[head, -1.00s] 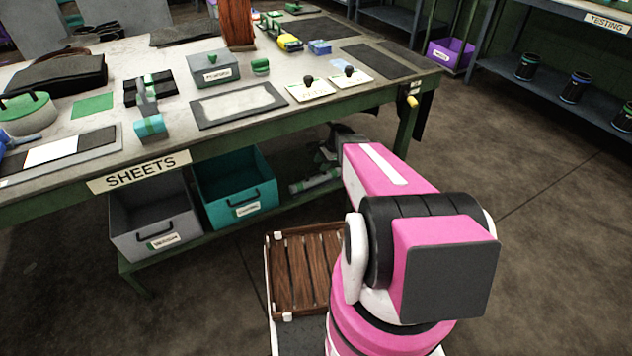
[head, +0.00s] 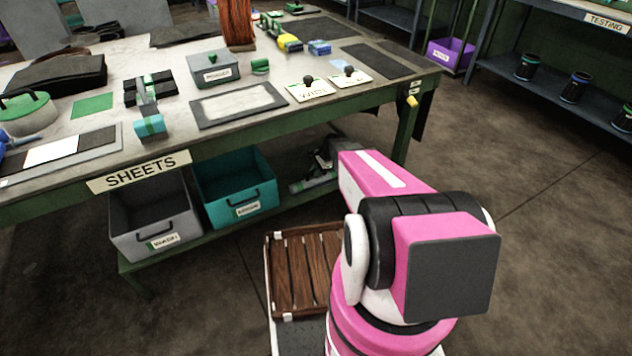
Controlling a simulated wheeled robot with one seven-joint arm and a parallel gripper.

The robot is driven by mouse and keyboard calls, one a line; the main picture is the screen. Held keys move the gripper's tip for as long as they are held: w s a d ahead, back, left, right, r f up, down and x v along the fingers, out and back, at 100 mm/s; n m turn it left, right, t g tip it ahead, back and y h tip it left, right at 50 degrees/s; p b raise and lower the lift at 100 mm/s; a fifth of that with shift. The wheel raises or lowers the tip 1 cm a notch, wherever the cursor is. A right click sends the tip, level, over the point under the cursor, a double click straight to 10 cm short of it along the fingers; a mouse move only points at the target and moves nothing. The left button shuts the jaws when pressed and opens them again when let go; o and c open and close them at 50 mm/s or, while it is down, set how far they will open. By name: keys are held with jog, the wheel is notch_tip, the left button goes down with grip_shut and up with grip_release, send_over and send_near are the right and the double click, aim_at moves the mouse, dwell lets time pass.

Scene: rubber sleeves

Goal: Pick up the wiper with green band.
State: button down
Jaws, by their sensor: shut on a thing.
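My gripper (head: 325,160) is small and dark in the head view, reaching under the right part of the bench, partly hidden by my pink arm. It is shut on a grey, bar-like thing with a green band (head: 313,183), which appears to be the wiper with green band. The wiper lies at or just above the lower shelf, roughly level. Its right end is hidden by my arm, and I cannot tell whether it touches the shelf.
The bench (head: 300,112) stands above the gripper, with a green leg (head: 404,135) to its right. A teal bin (head: 236,190) and a grey bin (head: 155,222) stand left on the lower shelf. A slatted wooden tray (head: 300,270) is nearer. Open floor lies right.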

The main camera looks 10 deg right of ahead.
notch_tip(320, 180, up, 10)
dwell(0.6)
jog(key=c, duration=1.8)
grip_release()
jog(key=shift+s, duration=0.1)
grip_shut()
